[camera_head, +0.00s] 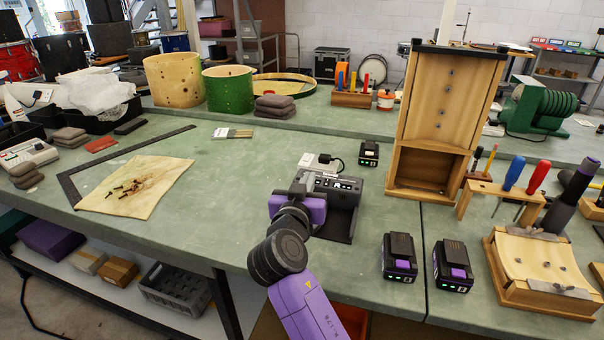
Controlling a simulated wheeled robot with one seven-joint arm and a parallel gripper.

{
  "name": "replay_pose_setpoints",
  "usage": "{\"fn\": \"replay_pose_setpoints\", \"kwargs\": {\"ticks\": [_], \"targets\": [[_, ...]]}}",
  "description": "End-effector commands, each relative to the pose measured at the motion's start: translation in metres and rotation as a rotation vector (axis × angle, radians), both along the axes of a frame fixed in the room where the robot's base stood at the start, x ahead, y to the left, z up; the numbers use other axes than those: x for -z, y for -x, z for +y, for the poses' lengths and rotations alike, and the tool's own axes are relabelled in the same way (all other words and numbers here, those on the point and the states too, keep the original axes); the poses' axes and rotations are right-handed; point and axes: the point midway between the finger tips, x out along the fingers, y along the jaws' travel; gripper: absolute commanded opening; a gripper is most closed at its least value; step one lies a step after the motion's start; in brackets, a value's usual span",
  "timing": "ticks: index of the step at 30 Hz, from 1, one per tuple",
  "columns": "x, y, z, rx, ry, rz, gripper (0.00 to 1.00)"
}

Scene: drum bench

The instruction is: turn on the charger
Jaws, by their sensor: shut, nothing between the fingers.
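The charger (342,189) is a dark grey box on the green bench, with a panel of small white marks or lights on its top back part and a flat dark base at the front right. I cannot tell from here whether it is on. My purple and grey gripper (304,181) is at the charger's left side, over its left part, and hides that part. The fingers are small and partly hidden; they look shut and empty. I cannot tell whether they touch the charger.
A white box with a black plug (319,163) lies behind the charger. One battery (369,153) stands behind right; two more batteries (398,258) (452,266) stand front right. A tall wooden cabinet (437,120) rises to the right. A tan cloth (135,187) lies left, with clear bench between.

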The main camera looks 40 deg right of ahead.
Motion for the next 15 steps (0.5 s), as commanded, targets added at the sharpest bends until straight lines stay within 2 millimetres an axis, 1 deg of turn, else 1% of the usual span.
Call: {"fn": "replay_pose_setpoints", "kwargs": {"ticks": [1, 4, 15], "targets": [[0.0042, 0.0053, -0.0049, 0.031, -0.013, 0.000, 0.00], [0.0078, 0.0134, -0.0109, 0.075, -0.043, -0.013, 0.00], [0.0097, 0.0146, -0.0113, 0.081, -0.067, -0.029, 0.00]]}}
